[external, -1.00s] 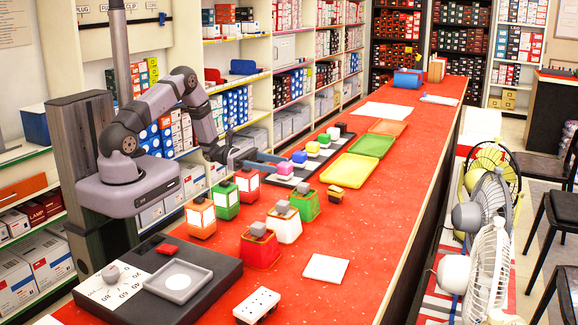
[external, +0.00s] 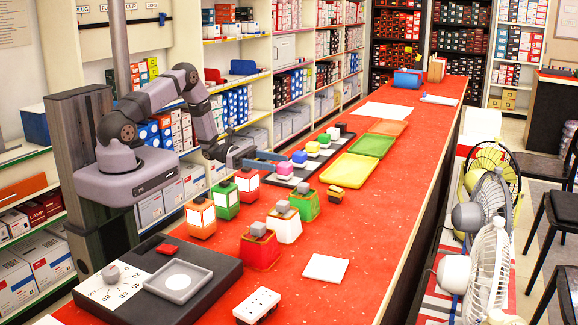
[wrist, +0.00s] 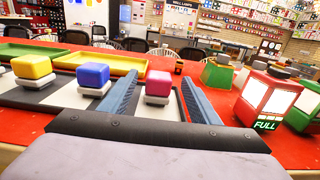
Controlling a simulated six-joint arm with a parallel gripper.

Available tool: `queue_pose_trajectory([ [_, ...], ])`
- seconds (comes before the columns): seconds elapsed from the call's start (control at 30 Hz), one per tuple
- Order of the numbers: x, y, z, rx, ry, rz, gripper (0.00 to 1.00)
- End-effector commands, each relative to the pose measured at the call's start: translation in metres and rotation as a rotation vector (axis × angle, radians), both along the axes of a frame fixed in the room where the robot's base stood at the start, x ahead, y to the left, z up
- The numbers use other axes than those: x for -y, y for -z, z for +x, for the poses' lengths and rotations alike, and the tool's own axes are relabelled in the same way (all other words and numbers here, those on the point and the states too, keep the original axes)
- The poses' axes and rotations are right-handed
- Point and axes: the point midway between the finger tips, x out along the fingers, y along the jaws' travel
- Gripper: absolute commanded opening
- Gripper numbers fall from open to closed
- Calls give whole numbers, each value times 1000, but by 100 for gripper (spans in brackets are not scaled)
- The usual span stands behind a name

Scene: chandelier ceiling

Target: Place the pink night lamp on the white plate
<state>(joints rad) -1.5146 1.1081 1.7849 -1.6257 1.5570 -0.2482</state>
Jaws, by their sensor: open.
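The pink night lamp (external: 285,168) is a small pink block on a white base, standing on a dark board with white squares. In the wrist view the pink lamp (wrist: 158,84) appears between my two blue fingers, with gaps on both sides. My gripper (external: 276,160) is open and low at the board, its fingers at the lamp. The fingers also frame the lamp in the wrist view (wrist: 158,92). I cannot tell whether they touch it. A white square plate (external: 326,268) lies flat and empty on the red counter at the front right.
Blue (external: 299,157), yellow (external: 311,148) and other coloured lamps stand farther along the board. Green (external: 227,202), orange (external: 201,220) and red lanterns stand nearer. Yellow (external: 350,171) and green trays lie right of the board. The counter around the white plate is mostly clear.

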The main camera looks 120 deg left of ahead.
Motion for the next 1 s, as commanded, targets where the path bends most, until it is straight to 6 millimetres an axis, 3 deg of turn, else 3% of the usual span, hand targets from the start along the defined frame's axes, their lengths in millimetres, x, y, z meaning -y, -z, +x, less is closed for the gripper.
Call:
queue_pose_trajectory([
  [0.3,0,-4,38,-1,3,0,56],
  [0.63,-1,-2,43,0,0,0,56],
  [0.83,-1,-2,43,0,0,0,12],
  [1.0,-1,-3,43,0,0,0,8],
])
